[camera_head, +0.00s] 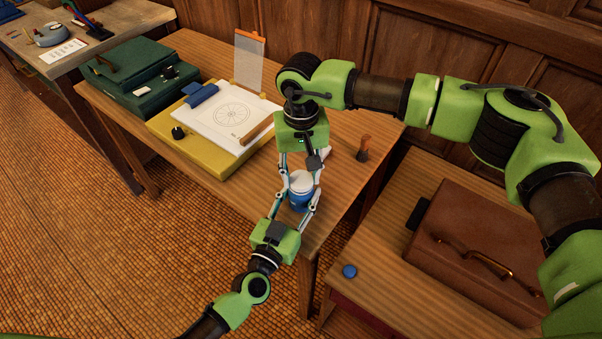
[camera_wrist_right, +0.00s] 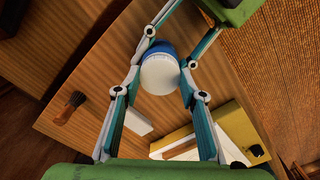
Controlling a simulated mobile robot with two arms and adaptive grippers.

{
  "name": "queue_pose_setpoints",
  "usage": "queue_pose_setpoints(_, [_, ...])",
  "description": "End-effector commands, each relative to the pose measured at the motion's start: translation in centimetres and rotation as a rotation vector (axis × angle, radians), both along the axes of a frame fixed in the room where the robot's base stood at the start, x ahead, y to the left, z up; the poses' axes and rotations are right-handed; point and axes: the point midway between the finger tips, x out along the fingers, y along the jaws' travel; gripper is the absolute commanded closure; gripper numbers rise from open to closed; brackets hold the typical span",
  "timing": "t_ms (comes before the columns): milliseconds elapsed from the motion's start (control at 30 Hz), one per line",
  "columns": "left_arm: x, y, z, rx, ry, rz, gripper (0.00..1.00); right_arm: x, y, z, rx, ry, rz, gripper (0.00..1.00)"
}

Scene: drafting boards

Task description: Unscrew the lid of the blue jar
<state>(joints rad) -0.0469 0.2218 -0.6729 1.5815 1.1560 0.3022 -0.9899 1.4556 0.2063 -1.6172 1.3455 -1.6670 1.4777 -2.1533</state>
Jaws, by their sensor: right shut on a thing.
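The blue jar (camera_head: 298,203) stands upright near the front right end of the wooden table, with a white lid (camera_head: 301,181) on it. My right gripper (camera_head: 301,178) comes from above and is shut on the lid, one finger on each side. In the right wrist view the round lid (camera_wrist_right: 160,77) faces the camera and partly hides the blue body (camera_wrist_right: 162,50). The finger contacts are partly hidden.
Behind the jar are a wooden-handled brush (camera_head: 364,147) and a small white block (camera_wrist_right: 137,121). A yellow drafting board (camera_head: 192,160) and green case (camera_head: 133,84) lie left. A right-hand table holds a blue disc (camera_head: 349,271) and brown briefcase (camera_head: 470,232).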

Motion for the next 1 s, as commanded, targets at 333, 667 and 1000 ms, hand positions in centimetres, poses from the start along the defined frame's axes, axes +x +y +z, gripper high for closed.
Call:
queue_pose_setpoints(333, [0.0,0.0,0.0,0.0,0.0,0.0,1.0,0.1,0.0,1.3,0.001,-0.002,-0.001,0.88])
queue_pose_setpoints(667, [0.0,0.0,0.0,0.0,0.0,0.0,1.0,0.0,0.0,2.1,0.0,-0.001,-0.001,0.88])
queue_pose_setpoints(1000, [0.0,0.0,0.0,0.0,0.0,0.0,1.0,0.0,0.0,2.6,0.0,-0.002,-0.001,0.88])
